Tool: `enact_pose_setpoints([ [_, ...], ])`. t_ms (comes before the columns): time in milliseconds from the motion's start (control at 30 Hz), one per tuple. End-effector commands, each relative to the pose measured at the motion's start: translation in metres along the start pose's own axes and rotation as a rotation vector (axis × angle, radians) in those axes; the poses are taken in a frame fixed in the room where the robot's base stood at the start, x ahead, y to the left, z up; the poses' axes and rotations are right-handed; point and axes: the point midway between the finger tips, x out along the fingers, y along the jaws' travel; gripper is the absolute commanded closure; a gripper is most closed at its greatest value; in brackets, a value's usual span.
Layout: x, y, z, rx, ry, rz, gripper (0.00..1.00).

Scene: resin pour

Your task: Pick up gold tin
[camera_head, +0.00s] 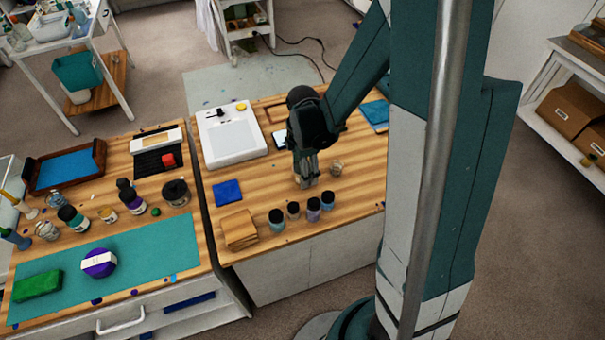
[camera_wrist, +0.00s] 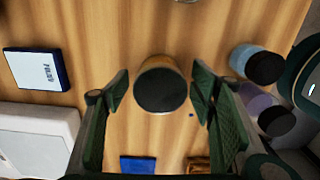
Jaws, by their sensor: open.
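A round tin with a gold-brown side and a dark top (camera_wrist: 161,88) stands on the wooden bench in the wrist view. My gripper (camera_wrist: 160,98) is open, with one finger on each side of the tin and a visible gap on both sides. The gripper also shows in the head view (camera_head: 306,180), pointing down over the right-hand bench. There the tin cannot be made out and seems hidden by the gripper.
Several dark-lidded jars (camera_head: 313,210) stand near the bench's front edge. A small clear jar (camera_head: 336,168) is right of my gripper. Bare wood surrounds the tin.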

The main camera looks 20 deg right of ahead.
Motion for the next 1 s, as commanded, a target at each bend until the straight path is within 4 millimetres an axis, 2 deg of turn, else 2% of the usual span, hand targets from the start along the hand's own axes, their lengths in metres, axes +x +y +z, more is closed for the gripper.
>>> enact_pose_setpoints([
  [367, -0.0002, 0.0, 0.0, 0.0, 0.0, 0.0, 0.46],
  [600, -0.0002, 0.0001, 0.0, 0.0, 0.0, 0.0, 0.77],
  [1000, -0.0024, 0.0, 0.0, 0.0, 0.0, 0.0, 0.77],
])
